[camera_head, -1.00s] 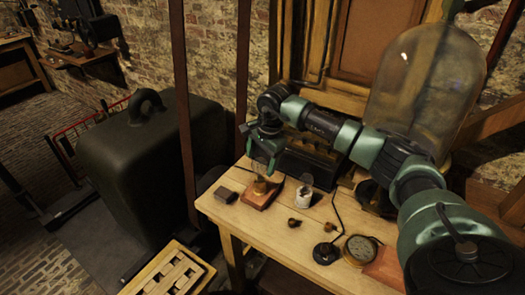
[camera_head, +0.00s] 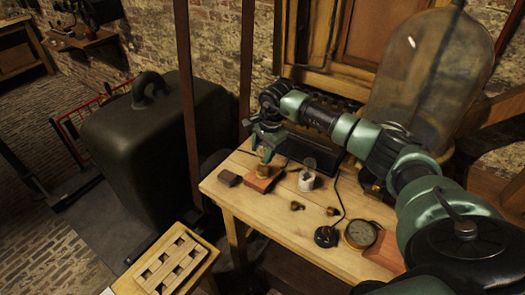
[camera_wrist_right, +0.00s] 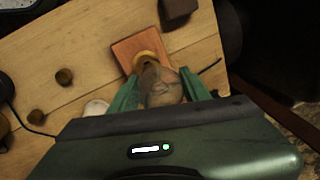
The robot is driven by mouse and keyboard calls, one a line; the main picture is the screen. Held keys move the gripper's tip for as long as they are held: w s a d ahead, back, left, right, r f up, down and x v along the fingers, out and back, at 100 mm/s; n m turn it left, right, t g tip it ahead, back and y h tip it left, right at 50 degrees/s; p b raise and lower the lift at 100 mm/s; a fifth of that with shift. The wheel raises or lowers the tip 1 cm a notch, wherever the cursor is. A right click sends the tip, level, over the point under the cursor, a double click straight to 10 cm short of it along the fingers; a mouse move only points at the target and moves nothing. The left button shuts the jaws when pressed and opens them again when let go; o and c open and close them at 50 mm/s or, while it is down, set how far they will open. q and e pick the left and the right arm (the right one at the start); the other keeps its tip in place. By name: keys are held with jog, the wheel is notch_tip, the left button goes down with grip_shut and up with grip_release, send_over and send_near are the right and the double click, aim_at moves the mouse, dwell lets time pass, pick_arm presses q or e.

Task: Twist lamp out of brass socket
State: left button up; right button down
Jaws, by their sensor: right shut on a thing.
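The lamp, a clear rounded glass bulb (camera_wrist_right: 163,90), sits between the green fingers of my right gripper (camera_wrist_right: 163,92) in the right wrist view. My right gripper (camera_head: 266,150) is shut on it, directly above the brass socket (camera_head: 263,171). The socket stands on a reddish wooden block (camera_head: 256,184) near the table's left end; it also shows beyond the bulb in the wrist view (camera_wrist_right: 146,59). The lamp's base is partly hidden, so I cannot tell whether it still touches the socket. My left gripper is not in view.
A dark small block (camera_head: 229,178) lies left of the socket block. A white jar (camera_head: 306,181), small brass pieces (camera_head: 297,206), a black round base (camera_head: 326,237) and a dial gauge (camera_head: 360,234) stand to the right. A slotted wooden tray (camera_head: 174,262) is front left.

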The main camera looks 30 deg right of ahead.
jog(key=shift+f+n+y+b, duration=0.1)
jog(key=shift+n+y+b, duration=0.3)
jog(key=shift+n+b, duration=1.1)
jog(key=shift+n+g+b, duration=0.3)
jog(key=shift+n+b, duration=0.35)
jog(key=shift+n, duration=0.65)
jog(key=shift+n+y, duration=0.3)
jog(key=shift+n, duration=0.1)
jog(key=shift+n+b, duration=0.5)
jog(key=shift+b, duration=0.1)
jog(key=n+b, duration=0.2)
jog(key=n, duration=0.1)
jog(key=shift+g+y, duration=0.3)
jog(key=shift+g, duration=0.1)
jog(key=shift+s+n+b, duration=0.1)
jog(key=shift+n+b, duration=0.35)
jog(key=shift+n, duration=0.75)
